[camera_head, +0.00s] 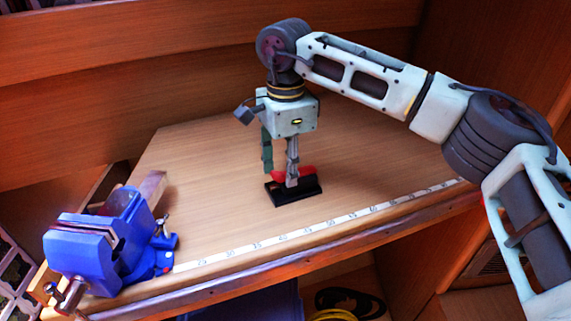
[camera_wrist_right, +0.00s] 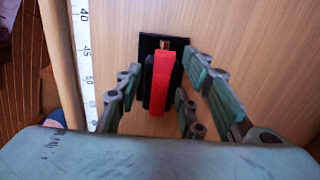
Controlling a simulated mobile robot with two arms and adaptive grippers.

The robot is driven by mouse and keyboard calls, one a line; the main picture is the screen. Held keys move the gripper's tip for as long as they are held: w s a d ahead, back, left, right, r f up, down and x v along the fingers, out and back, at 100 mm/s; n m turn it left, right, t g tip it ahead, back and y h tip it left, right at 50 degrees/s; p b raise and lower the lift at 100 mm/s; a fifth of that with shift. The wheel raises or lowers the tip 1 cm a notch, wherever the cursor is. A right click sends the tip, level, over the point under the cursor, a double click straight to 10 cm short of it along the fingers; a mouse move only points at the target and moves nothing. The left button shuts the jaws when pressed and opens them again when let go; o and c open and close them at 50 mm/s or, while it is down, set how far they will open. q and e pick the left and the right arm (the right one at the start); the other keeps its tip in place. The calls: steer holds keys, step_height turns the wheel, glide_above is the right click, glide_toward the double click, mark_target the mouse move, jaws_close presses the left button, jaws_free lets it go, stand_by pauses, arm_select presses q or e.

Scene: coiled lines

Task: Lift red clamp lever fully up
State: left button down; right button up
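The red clamp lever (camera_head: 307,173) lies low along its black base (camera_head: 312,188) on the wooden bench top. In the right wrist view the red lever (camera_wrist_right: 162,82) runs lengthwise over the black base (camera_wrist_right: 148,44), with a small brass-coloured part at its far end. My right gripper (camera_head: 279,178) points down over the clamp. In the head view the near finger hides part of the lever and base. My left gripper is not in view.
A blue vise (camera_head: 95,242) stands at the bench's left front corner. A white measuring strip (camera_head: 330,226) runs along the front edge. Wooden panels close off the back and right. Bench top around the clamp is clear. Coiled lines (camera_head: 345,303) lie below the bench.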

jaws_close()
stand_by(0.3)
stand_by(0.3)
